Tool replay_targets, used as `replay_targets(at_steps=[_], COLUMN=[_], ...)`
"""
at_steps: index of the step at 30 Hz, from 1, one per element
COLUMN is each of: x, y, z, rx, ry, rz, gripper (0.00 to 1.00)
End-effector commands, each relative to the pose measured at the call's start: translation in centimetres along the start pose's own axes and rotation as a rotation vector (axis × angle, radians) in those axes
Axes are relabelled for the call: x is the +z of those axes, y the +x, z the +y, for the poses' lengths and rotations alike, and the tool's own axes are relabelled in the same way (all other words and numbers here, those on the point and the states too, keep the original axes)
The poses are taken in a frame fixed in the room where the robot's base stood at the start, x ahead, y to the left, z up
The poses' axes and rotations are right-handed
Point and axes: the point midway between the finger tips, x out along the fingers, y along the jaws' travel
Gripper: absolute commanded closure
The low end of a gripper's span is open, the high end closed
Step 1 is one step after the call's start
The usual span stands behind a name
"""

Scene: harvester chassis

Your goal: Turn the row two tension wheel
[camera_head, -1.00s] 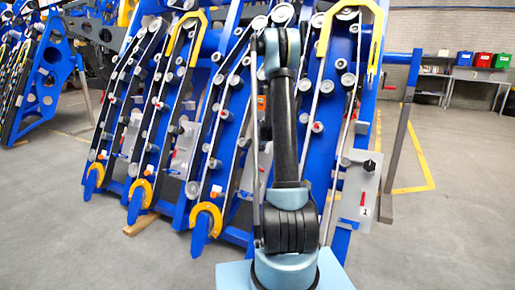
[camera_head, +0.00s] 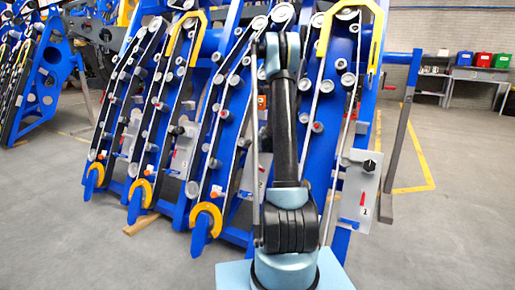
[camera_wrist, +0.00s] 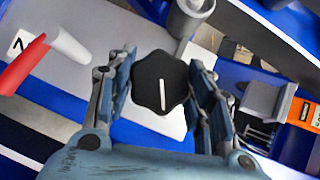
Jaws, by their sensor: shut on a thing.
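The row two tension wheel is a black lobed knob (camera_wrist: 160,82) with a white line on its face, in the middle of the wrist view. The line is nearly upright, tilted slightly. My gripper (camera_wrist: 161,76) has one finger on each side of the knob and is shut on it. In the head view my arm hides my gripper and the gripped wheel.
A grey cylinder (camera_wrist: 188,14) stands just above the knob in the wrist view. An orange-labelled part (camera_wrist: 303,112) is at right. In the head view, a plate marked 1 (camera_head: 352,207) with its own black knob (camera_head: 369,166) is right of my arm. Open floor lies further right.

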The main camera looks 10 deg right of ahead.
Motion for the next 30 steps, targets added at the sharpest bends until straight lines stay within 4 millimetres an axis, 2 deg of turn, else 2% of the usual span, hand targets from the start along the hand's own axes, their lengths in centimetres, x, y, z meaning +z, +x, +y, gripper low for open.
replay_targets(at_steps=[5,6,8,20,25,30], x=[-0.1,-0.1,-0.1,0.0,0.0,0.0], y=[-0.1,-0.1,-0.1,-0.2,-1.5,-3.9], z=[0.2,0.2,0.2,0.1,0.1,0.1], rx=[0.005,0.005,0.005,0.003,0.002,0.003], ry=[-0.001,-0.001,-0.001,-0.001,-0.002,-0.002], rz=[0.0,0.0,0.0,0.0,0.0,0.001], gripper=[0.76,0.46,0.32,0.32,0.32,0.32])
